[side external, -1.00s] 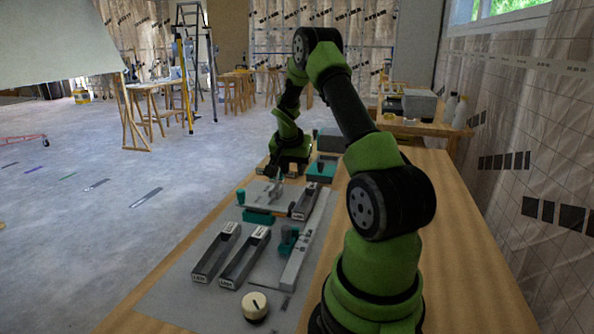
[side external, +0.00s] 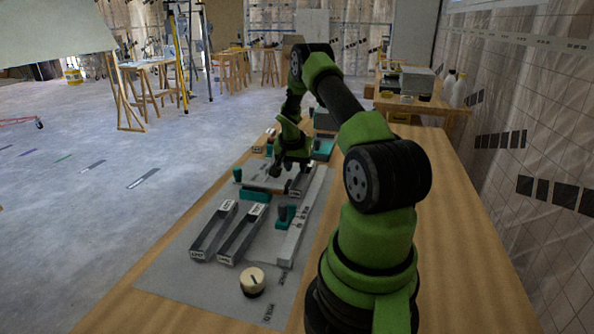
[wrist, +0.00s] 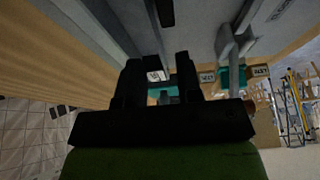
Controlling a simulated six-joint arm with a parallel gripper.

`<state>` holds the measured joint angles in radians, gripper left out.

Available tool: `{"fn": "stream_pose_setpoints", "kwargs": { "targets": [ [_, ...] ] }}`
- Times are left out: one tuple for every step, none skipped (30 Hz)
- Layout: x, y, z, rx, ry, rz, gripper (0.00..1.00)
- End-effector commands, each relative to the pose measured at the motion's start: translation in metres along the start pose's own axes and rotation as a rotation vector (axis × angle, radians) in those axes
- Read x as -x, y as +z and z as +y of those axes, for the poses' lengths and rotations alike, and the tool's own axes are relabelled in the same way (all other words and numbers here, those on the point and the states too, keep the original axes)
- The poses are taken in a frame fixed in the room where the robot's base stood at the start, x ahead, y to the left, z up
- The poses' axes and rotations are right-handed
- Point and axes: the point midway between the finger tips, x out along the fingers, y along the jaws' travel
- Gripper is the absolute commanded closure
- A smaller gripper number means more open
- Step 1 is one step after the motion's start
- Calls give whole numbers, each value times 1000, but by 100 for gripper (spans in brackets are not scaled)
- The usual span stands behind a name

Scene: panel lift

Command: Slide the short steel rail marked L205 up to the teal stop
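In the side view my gripper (side external: 284,172) points down at the far part of the grey mat, close to a short steel rail (side external: 300,184). The rail's label is too small to read there. In the wrist view my gripper (wrist: 160,76) has its two dark fingers apart. A white label (wrist: 156,76) on a grey piece shows between them; I cannot tell whether they touch it. A teal block (wrist: 160,88) lies behind the fingers. In the side view teal pieces stand before the gripper (side external: 256,195) and beyond it (side external: 323,150); which is the stop is unclear.
Two longer labelled channel rails (side external: 214,230) (side external: 243,235) lie at the front left of the mat. A teal clamp-like piece (side external: 286,215) stands beside a long pale bar (side external: 304,222). A cream knob (side external: 253,281) is at the front.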

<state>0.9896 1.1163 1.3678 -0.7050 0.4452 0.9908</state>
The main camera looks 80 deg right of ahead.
Motion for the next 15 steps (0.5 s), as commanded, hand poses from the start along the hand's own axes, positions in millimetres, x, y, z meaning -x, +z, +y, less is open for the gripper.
{"fn": "stream_pose_setpoints", "kwargs": {
  "targets": [
    [-8, 1, 0, 0, 1, -2, 67],
    [-12, 0, 0, 0, 1, -1, 67],
    [-17, 0, 0, -1, 0, -1, 67],
    [-19, 0, 0, -1, 0, 0, 67],
    [-22, 0, 0, 0, 0, 0, 67],
    [-25, 0, 0, 0, 0, 0, 67],
    [-26, 0, 0, 0, 0, 0, 67],
    [-27, 0, 0, 0, 0, 0, 67],
    [-29, 0, 0, 1, 0, 0, 67],
    [-29, 0, 0, 1, 0, 0, 67],
    [-30, 0, 0, 1, 0, 0, 67],
    [-30, 0, 0, 1, 0, 0, 67],
    [-30, 0, 0, 1, 0, 0, 67],
    [-30, 0, 0, 0, 0, 0, 67],
    [-30, 0, 0, 1, 0, 0, 67]
  ]
}}
